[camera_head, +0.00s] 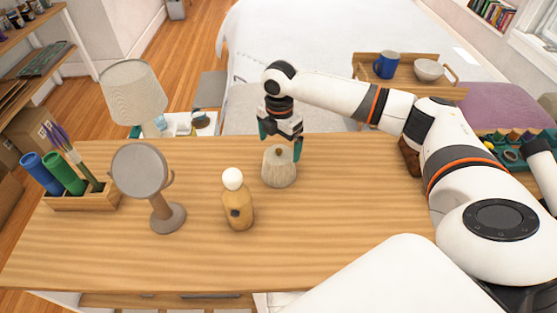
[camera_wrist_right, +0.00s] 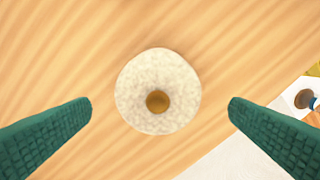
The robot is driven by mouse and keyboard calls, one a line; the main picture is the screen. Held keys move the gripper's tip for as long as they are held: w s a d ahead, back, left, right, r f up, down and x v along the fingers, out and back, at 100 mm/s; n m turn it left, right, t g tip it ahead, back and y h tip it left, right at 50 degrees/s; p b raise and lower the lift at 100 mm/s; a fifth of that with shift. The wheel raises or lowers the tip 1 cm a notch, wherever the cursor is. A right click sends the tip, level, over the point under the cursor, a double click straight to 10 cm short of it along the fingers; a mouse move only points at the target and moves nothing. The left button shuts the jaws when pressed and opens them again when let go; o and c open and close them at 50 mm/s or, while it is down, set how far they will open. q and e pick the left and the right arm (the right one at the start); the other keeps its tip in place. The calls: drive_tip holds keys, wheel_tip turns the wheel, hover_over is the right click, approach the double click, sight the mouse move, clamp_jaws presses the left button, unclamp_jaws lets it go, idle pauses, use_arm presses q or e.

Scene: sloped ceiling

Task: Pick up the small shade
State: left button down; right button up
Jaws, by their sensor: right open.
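The small shade (camera_head: 279,169) stands upright on the wooden table, a pale ribbed cone with a brown knob on top. In the right wrist view the small shade (camera_wrist_right: 140,92) is seen from above as a round speckled disc with its knob. My right gripper (camera_head: 281,147) is directly above and around the top of the shade, pointing down. In the right wrist view its green fingers (camera_wrist_right: 160,104) are spread wide on either side, with a gap to the shade on both sides. My left gripper does not show.
The wooden table (camera_head: 120,255) also carries a bottle with a white round cap (camera_head: 238,203), a round stand mirror (camera_head: 140,171) and a wooden holder (camera_head: 85,200) with blue and green cups. A larger lamp (camera_head: 133,92) stands behind. The front middle of the table is clear.

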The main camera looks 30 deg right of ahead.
sight(281, 148)
drive_tip(key=f, duration=0.2)
drive_tip(key=f+p, duration=0.1)
drive_tip(key=shift+s+d+f, duration=0.1)
drive_tip(key=shift+d+f, duration=0.15)
drive_tip(key=shift+f, duration=0.6)
drive_tip(key=c, duration=1)
drive_tip(key=shift+o, duration=0.2)
drive_tip(key=shift+r, duration=0.1)
wheel_tip(281, 148, up, 9)
drive_tip(key=shift+b, duration=0.75)
drive_tip(key=shift+r, duration=0.5)
